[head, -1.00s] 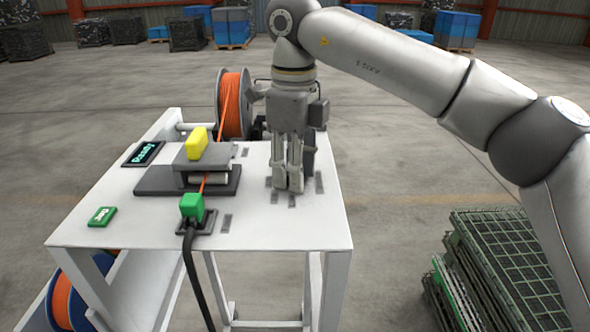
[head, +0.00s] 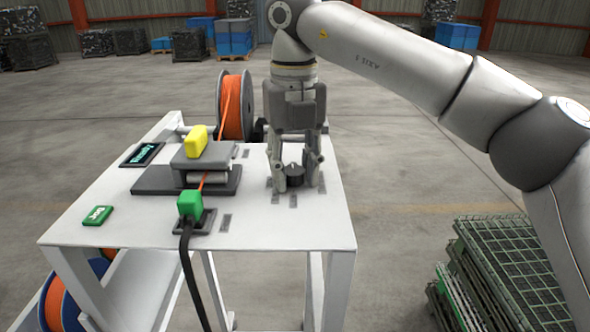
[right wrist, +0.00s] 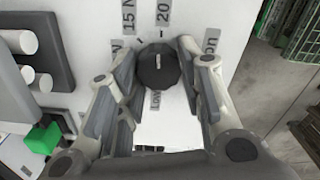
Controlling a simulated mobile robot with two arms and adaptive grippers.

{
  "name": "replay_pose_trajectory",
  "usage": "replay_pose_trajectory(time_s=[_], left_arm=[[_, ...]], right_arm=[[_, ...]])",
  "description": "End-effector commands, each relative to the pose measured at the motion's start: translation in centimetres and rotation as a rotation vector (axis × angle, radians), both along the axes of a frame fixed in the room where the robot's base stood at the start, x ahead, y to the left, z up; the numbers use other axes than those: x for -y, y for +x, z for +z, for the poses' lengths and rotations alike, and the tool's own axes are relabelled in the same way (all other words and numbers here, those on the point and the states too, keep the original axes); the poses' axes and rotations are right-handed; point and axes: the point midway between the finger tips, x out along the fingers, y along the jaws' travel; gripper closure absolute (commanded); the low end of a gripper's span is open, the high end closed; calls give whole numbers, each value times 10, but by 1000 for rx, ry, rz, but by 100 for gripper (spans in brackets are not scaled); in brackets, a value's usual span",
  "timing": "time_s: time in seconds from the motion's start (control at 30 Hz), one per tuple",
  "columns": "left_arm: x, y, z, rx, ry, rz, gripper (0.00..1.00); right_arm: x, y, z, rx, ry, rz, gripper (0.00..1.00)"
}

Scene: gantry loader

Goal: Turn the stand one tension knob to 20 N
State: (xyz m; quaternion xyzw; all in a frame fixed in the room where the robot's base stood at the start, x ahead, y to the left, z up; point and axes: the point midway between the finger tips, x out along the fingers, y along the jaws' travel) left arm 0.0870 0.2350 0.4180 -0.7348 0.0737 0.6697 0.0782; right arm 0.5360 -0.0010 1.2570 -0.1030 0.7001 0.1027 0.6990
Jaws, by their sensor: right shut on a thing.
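The tension knob (head: 295,172) is a dark round knob on the white table top. In the right wrist view the knob (right wrist: 158,68) has a short white mark that looks roughly upright in the picture, toward the tick by the "20" label (right wrist: 164,14). The "15 N" label (right wrist: 129,17) is left of it. The exact setting is hard to read. My right gripper (head: 296,183) points down with a finger on each side of the knob, shut on it. The fingers partly cover nearby labels. My left gripper is out of view.
Left of the knob stand a grey roller block with a yellow part (head: 197,141), a green connector (head: 190,205) with a black cable, a "Ready" display (head: 143,155) and a green button (head: 98,215). An orange spool (head: 234,106) is behind. Green crates (head: 510,270) stand right.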

Motion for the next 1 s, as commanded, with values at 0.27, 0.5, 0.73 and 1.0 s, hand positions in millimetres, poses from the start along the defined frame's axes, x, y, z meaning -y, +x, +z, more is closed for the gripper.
replay_pose_trajectory(time_s=[0.27, 0.5, 0.73, 1.0], left_arm=[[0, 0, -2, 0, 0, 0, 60], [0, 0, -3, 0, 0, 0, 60], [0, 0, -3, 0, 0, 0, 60], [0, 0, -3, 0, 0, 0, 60]], right_arm=[[0, 2, 4, 12, 6, -96, 89], [0, 2, 5, 12, 6, -117, 89], [0, 2, 5, 12, 6, -117, 89], [0, 1, 3, 7, 4, -114, 44]])
